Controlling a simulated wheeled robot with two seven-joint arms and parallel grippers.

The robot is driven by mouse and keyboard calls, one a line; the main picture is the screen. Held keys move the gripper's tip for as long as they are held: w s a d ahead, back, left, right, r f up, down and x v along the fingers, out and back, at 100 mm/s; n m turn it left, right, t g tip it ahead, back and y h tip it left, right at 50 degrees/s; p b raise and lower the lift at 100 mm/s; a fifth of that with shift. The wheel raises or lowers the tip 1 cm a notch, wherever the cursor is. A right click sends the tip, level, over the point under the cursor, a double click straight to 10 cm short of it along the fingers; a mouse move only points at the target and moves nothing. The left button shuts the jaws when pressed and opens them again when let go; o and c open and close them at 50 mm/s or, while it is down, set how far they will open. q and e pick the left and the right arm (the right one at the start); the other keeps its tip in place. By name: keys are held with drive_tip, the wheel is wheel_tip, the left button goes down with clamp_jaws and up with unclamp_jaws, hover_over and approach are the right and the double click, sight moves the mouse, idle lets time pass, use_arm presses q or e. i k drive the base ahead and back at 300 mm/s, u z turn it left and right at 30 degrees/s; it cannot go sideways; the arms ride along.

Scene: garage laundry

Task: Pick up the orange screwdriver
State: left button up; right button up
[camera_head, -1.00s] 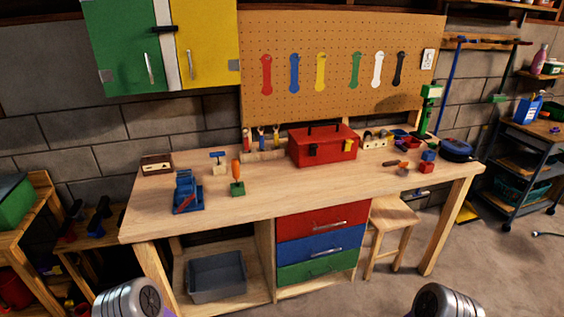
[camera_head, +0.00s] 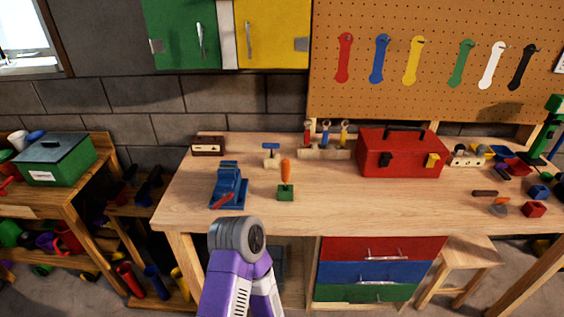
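An orange screwdriver (camera_head: 286,167) stands upright, its orange handle up, in a small green block (camera_head: 285,191) on the wooden workbench (camera_head: 340,210). Its lower end is hidden in the block. Neither of my grippers shows. One purple and grey link of my arm rises from the bottom edge, in front of the bench and below the screwdriver, apart from it. I cannot see any fingers.
A blue vise (camera_head: 228,186) stands left of the screwdriver, and a small blue-topped tool (camera_head: 271,154) stands behind it. A red toolbox (camera_head: 400,156) is to the right. Small parts lie at the right end. Bare wood lies between screwdriver and toolbox.

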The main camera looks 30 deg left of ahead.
sight(286, 163)
drive_tip(key=u, duration=0.65)
drive_tip(key=i, duration=0.65)
drive_tip(key=u, duration=0.75)
